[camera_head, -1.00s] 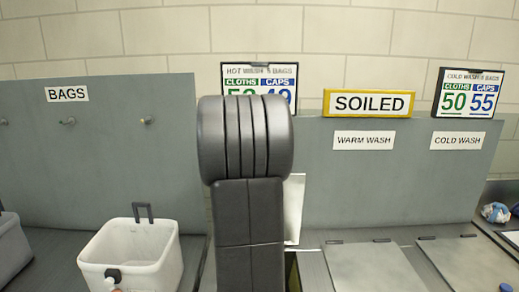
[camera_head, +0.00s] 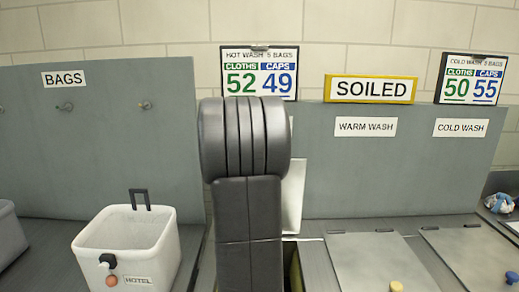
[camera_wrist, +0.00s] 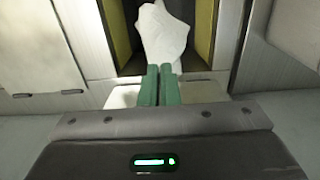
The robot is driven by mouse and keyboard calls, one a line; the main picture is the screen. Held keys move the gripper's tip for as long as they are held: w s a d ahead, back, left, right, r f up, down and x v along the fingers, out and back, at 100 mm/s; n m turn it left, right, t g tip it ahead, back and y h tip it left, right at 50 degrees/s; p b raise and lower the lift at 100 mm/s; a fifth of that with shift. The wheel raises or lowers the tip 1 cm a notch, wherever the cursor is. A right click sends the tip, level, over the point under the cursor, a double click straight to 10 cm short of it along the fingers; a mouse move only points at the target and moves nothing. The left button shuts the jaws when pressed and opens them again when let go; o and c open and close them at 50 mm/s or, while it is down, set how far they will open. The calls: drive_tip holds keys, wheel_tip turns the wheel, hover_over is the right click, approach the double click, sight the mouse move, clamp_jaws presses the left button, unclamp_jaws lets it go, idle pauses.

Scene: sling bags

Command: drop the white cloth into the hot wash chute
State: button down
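The white cloth (camera_wrist: 165,35) shows in the wrist view, crumpled and reaching past the green fingertips of my gripper (camera_wrist: 160,70). The fingers are closed together on its near end. The cloth is over the dark open mouth of a chute with olive-yellow side walls (camera_wrist: 203,30). In the camera_head view this hot wash chute (camera_head: 292,262) is mostly hidden behind my arm, with its pale lid (camera_head: 293,195) standing up. The hot wash board (camera_head: 259,73) is above it. My gripper and the cloth are hidden in that view.
A white hotel bin (camera_head: 128,250) stands to the left, under the bags sign (camera_head: 64,79). Warm wash (camera_head: 375,262) and cold wash (camera_head: 475,258) lids lie shut to the right. A blue-and-white bundle (camera_head: 497,203) lies at the far right.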

wheel_tip(320, 180, down, 10)
drive_tip(key=b, duration=0.5)
drive_tip(key=shift+f, duration=0.25)
drive_tip(key=shift+c, duration=1.4)
unclamp_jaws()
drive_tip(key=shift+r, duration=0.15)
wheel_tip(320, 180, up, 5)
drive_tip(key=p, duration=0.4)
drive_tip(key=shift+r+p, duration=0.15)
drive_tip(key=shift+p, duration=0.2)
wheel_tip(320, 180, up, 14)
